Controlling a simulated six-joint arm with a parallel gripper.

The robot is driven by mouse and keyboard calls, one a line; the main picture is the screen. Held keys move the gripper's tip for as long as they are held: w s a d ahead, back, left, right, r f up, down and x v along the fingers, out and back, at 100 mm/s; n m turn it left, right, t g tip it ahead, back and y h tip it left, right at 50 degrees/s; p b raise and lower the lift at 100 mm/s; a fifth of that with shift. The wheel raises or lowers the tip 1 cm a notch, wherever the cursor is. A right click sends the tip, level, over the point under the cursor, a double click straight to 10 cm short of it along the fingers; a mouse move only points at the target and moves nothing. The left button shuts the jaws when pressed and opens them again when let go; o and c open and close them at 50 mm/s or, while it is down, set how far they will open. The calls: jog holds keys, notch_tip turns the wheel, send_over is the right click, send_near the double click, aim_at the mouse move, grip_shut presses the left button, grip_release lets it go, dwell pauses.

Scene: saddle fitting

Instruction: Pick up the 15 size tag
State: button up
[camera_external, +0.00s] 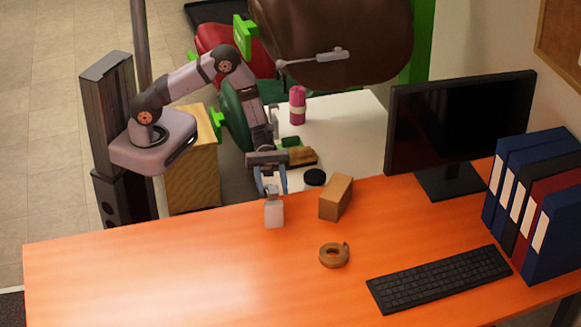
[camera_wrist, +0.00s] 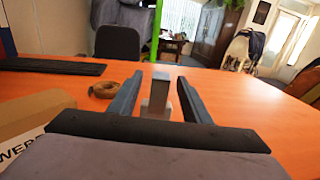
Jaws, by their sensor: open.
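A small pale grey block-like tag (camera_external: 274,214) stands on the orange desk near its back edge. I cannot read any number on it, so I cannot tell if it is the 15 tag. My gripper (camera_external: 271,186) is open just above and behind it, pointing at it. In the wrist view the grey tag (camera_wrist: 157,96) shows upright between the two dark fingers of my gripper (camera_wrist: 160,80). A gap shows on its left; its right side lies close to the right finger, and I cannot tell if they touch.
A cardboard box (camera_external: 336,197) stands to the right of the tag. A brown tape roll (camera_external: 334,254) lies nearer the front, left of a black keyboard (camera_external: 440,278). A monitor (camera_external: 456,125) and binders (camera_external: 538,200) fill the right. The desk's left part is clear.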

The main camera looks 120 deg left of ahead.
aim_at(274, 193)
jog(key=shift+r+p+x, duration=0.15)
jog(key=shift+p+x, duration=0.3)
jog(key=shift+x, duration=0.7)
jog(key=shift+r+p+x, duration=0.2)
jog(key=shift+p+x, duration=0.25)
jog(key=shift+x, duration=0.75)
jog(key=shift+w+d+f, duration=0.1)
jog(key=shift+w+d, duration=0.3)
jog(key=shift+d, duration=0.2)
grip_shut()
